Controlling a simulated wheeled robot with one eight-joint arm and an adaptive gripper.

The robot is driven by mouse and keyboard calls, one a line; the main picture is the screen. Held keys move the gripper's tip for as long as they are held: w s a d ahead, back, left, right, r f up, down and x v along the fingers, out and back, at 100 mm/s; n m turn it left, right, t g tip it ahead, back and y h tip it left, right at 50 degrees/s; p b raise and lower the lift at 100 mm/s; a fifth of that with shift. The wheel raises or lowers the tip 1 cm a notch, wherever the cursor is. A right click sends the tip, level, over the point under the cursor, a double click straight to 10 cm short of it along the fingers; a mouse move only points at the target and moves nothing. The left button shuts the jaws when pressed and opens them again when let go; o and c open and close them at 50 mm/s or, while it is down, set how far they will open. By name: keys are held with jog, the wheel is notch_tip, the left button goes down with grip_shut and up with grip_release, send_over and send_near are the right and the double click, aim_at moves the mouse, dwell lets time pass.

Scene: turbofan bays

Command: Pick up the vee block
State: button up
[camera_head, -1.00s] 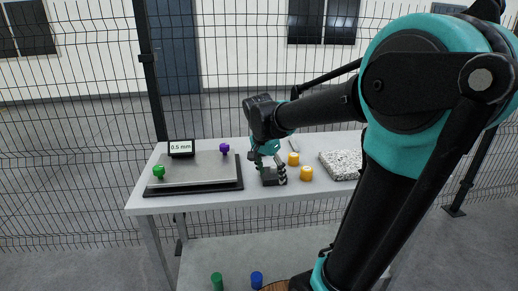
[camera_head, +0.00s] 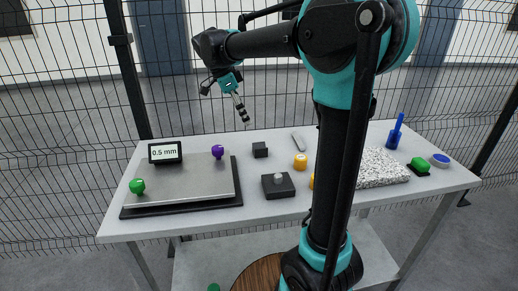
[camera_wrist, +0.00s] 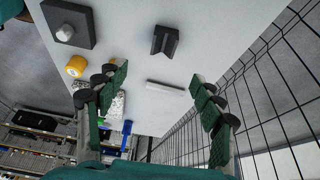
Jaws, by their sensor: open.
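The vee block, a small dark block (camera_head: 260,149), sits on the table behind a larger dark block with a grey knob (camera_head: 278,185). In the wrist view the vee block (camera_wrist: 165,41) shows its notch and lies ahead of the fingers, near the top of the picture. My gripper (camera_head: 244,112) is raised above the table's back area, clear of the vee block. Its green-padded fingers are spread in the wrist view (camera_wrist: 160,90), open and empty.
A metal plate (camera_head: 190,183) with green and purple knobs and a 0.5 mm display (camera_head: 165,152) stands at left. Yellow cylinders (camera_head: 300,161), a thin light bar (camera_head: 298,142) and a speckled slab (camera_head: 380,167) lie to the right. Wire fencing (camera_head: 60,150) runs behind.

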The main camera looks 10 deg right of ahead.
send_over(260, 147)
jog(key=s+a, duration=0.2)
jog(key=f, duration=0.9)
jog(key=shift+w+f, duration=0.2)
jog(key=shift+f, duration=0.2)
jog(key=x, duration=0.4)
jog(key=shift+w+a, duration=0.1)
jog(key=shift+w, duration=0.25)
jog(key=shift+d+f, duration=0.2)
jog(key=shift+f, duration=0.4)
jog(key=shift+c, duration=0.3)
grip_shut()
